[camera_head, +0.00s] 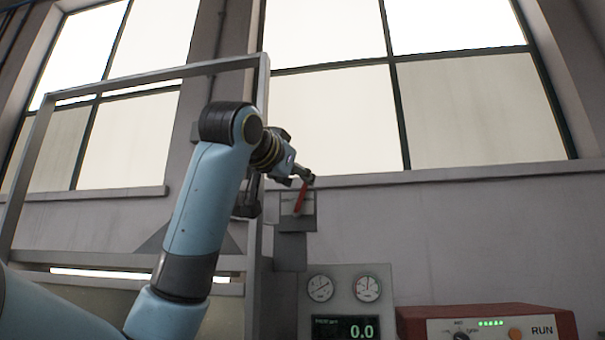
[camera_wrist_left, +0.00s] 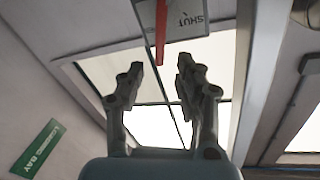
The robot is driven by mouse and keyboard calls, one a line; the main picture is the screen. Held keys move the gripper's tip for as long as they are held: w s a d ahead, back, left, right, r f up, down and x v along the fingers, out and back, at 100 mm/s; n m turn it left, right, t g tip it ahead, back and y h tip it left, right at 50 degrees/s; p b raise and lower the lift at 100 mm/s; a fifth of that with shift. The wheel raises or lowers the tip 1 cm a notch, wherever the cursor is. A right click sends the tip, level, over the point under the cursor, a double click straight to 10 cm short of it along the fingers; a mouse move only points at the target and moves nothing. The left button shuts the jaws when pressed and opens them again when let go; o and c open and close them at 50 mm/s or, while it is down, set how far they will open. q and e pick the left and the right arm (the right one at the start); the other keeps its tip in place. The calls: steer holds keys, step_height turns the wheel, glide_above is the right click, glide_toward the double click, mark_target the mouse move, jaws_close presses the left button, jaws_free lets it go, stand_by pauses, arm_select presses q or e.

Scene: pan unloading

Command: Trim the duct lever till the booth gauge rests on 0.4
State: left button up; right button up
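The red duct lever (camera_head: 301,198) sits on a grey plate (camera_head: 309,222) on a post beside the booth frame. In the left wrist view the lever (camera_wrist_left: 161,30) hangs from the top edge, over a plate (camera_wrist_left: 189,20) marked SHUT. My left gripper (camera_head: 306,177) is at the lever's upper end in the head view. In the wrist view its fingers (camera_wrist_left: 158,72) are apart, with the lever's end in line with the gap; I cannot tell whether they touch it. The booth gauge's digital display (camera_head: 345,328) reads 0.0; its small heading is unclear. My right gripper is not in view.
Two round dials (camera_head: 320,288) (camera_head: 367,288) sit above the display. A red box (camera_head: 413,318) with a knob, green lights and an orange RUN button stands right. A grey metal frame (camera_head: 262,110) rises behind my left arm. A green sign (camera_wrist_left: 38,147) is on the wall.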

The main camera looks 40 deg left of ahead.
mark_target(302, 196)
arm_select(q)
steer(key=shift+p+x, duration=0.4)
steer(key=shift+x, duration=1.15)
jaws_close()
steer(key=shift+a, duration=0.1)
